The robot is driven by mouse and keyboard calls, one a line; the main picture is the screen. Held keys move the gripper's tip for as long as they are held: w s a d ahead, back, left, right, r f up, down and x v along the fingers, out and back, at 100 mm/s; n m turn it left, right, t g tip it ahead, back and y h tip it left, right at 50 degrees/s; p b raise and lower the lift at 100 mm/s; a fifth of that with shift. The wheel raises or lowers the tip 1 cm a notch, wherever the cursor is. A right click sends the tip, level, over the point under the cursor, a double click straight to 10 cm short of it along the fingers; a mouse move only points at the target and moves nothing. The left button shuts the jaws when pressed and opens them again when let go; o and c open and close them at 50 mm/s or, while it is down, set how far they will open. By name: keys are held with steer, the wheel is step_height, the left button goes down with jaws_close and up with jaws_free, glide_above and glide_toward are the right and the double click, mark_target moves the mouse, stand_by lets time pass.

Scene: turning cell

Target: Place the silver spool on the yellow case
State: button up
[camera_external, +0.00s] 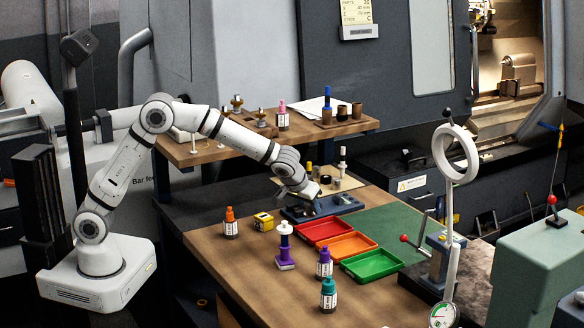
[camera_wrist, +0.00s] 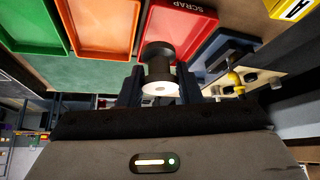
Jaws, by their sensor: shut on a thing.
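My gripper (camera_external: 311,196) is at the blue tray in the external view, low over it. In the wrist view, my gripper (camera_wrist: 158,86) is shut on a spool (camera_wrist: 159,66) with a wide flange and narrower waist. It looks dark grey metal in the shade; I take it for the silver spool. In the external view it is too small and covered to make out clearly. The yellow case (camera_external: 263,222) stands on the wooden bench, left of the red tray and apart from my gripper. Its corner also shows in the wrist view (camera_wrist: 291,9), at the top right.
Red (camera_external: 321,230), orange (camera_external: 346,246) and green (camera_external: 372,264) trays lie right of the case. The blue tray (camera_external: 345,205) is behind them. Bare bench lies around the case.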

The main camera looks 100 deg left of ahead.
steer(key=s+a+r+n+g, duration=0.25)
steer(key=s+a+n, duration=0.25)
steer(key=s, duration=0.3)
steer(key=s+a+r+n+g, duration=0.1)
steer(key=s+a+n+g, duration=0.3)
steer(key=s, duration=0.5)
steer(key=n+t+p, duration=0.1)
steer(key=p, duration=0.1)
glide_toward(264, 216)
steer(key=a+f, duration=0.1)
steer(key=s+a+f, duration=0.1)
steer(key=a, duration=0.1)
steer(key=s+a+f, duration=0.1)
steer(key=f, duration=0.1)
steer(key=shift+s+a, duration=0.25)
steer(key=shift+a, duration=0.1)
steer(key=shift+f, duration=0.2)
steer(key=shift+f+b, duration=0.2)
steer(key=shift+b, duration=0.3)
steer(key=o, duration=1)
steer(key=shift+r, duration=0.1)
steer(key=shift+c, duration=0.2)
